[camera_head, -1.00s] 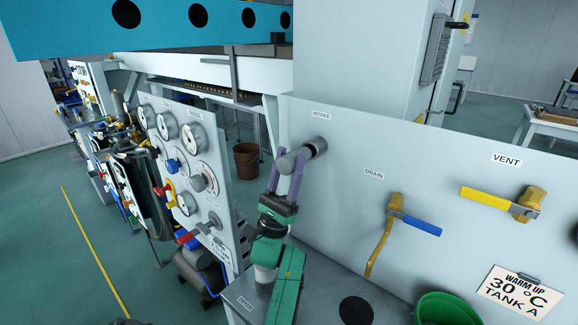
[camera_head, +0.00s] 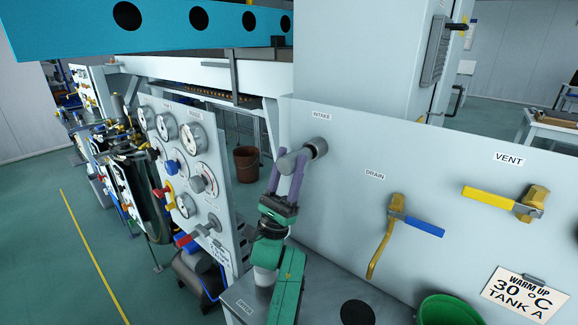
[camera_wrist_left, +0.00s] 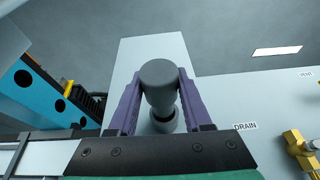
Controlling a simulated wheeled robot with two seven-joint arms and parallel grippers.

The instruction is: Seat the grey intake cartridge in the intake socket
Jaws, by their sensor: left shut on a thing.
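The grey intake cartridge (camera_head: 287,164) is a short cylinder between the purple fingers of my left gripper (camera_head: 289,158), which is shut on it. The cartridge lies at the mouth of the grey round intake socket (camera_head: 317,147), under the INTAKE label on the pale panel. The two look roughly in line; I cannot tell how deep the cartridge sits. In the left wrist view the cartridge's rounded end (camera_wrist_left: 158,73) shows between the fingers (camera_wrist_left: 160,100), with the socket (camera_wrist_left: 164,125) partly hidden behind it. My right gripper is not in view.
Right of the socket on the panel are the DRAIN valve (camera_head: 396,220) and the yellow VENT handle (camera_head: 500,200). A green bucket (camera_head: 448,308) stands below. A gauge panel (camera_head: 190,175) stands to the left. A blue beam (camera_head: 80,28) crosses above.

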